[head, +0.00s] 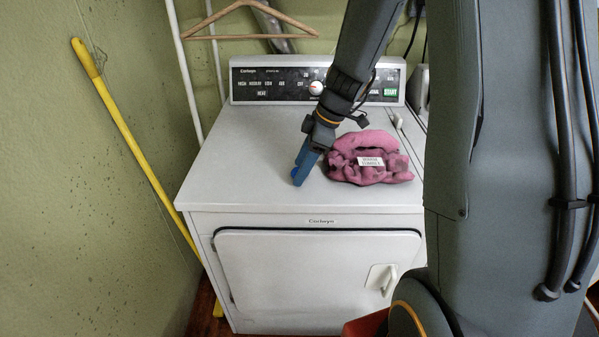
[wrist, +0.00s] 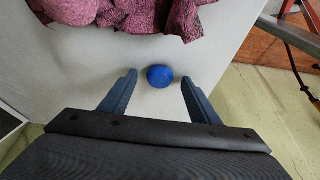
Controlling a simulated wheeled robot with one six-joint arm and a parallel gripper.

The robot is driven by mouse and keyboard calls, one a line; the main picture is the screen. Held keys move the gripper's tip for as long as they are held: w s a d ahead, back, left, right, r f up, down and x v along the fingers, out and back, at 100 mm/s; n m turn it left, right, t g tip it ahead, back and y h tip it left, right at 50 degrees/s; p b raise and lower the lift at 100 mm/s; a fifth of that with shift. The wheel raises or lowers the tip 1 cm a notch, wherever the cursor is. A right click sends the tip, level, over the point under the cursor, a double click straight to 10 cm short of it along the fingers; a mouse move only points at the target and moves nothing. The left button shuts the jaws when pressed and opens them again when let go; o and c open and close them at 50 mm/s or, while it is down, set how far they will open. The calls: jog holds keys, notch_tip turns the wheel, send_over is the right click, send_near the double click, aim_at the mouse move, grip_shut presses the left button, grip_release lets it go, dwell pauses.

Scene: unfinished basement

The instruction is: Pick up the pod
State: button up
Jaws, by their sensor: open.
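The pod is a small round blue thing (wrist: 159,76) on the white dryer top in the wrist view. It sits between the tips of my open gripper (wrist: 159,84), with a gap visible on each side. In the head view my gripper (head: 303,168) points down at the dryer top, left of a pink cloth. A brighter blue patch shows by the fingers there, but I cannot tell whether it is the pod or a finger.
The crumpled pink cloth (head: 370,160) with a white label lies close beside my gripper; it also shows in the wrist view (wrist: 130,12). The white dryer (head: 250,160) has a control panel (head: 270,86) at its back. A yellow pole (head: 130,135) leans at left. The dryer top's left side is clear.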

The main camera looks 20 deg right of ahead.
jog(key=c, duration=1.1)
jog(key=shift+r, duration=0.15)
